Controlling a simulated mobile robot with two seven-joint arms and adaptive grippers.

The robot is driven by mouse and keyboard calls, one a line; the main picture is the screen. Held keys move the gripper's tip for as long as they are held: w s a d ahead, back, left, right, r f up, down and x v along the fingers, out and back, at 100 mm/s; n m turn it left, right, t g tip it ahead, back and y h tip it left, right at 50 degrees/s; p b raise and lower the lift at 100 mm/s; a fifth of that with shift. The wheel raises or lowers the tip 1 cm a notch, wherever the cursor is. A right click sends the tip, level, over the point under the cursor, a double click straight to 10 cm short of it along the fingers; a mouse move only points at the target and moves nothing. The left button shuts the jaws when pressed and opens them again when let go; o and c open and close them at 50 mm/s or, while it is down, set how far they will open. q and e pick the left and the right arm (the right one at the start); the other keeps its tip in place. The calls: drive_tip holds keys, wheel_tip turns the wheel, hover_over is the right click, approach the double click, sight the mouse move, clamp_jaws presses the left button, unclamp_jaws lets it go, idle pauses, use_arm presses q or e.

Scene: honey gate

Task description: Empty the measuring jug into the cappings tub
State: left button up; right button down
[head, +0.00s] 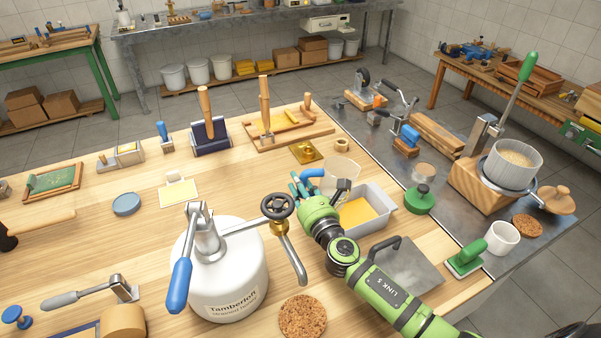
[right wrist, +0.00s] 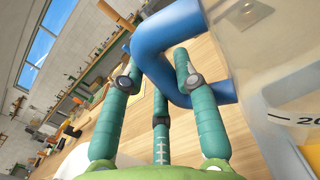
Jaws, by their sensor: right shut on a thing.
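The clear measuring jug (head: 341,170) with its blue handle (head: 313,173) is beyond and partly above the cappings tub in the head view. In the right wrist view the jug (right wrist: 270,70) fills the right side, with part of a scale mark showing. My right gripper (head: 304,186) has its teal fingers shut around the blue handle (right wrist: 158,62). I cannot tell the jug's exact tilt, its height or its contents. The grey rectangular tub (head: 386,201), with a yellow layer inside, sits on the wooden table, partly hidden by my right wrist. My left gripper is not in view.
A white honey tank (head: 230,280) with a blue-handled lever and valve stands left of my right arm. A green-handled press (head: 512,160) stands on the metal surface at right. A green-knobbed weight (head: 420,200) is close to the tub. A flat metal plate (head: 415,262) lies in front.

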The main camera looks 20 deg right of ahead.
drive_tip(key=shift+d+f+n, duration=0.2)
drive_tip(key=shift+f+n, duration=0.3)
drive_tip(key=shift+f, duration=0.1)
drive_tip(key=shift+d+f+n, duration=0.2)
drive_tip(key=shift+f+n, duration=0.3)
drive_tip(key=shift+f, duration=0.05)
drive_tip(key=shift+r, duration=0.1)
wheel_tip(320, 180, up, 3)
drive_tip(key=p, duration=0.3)
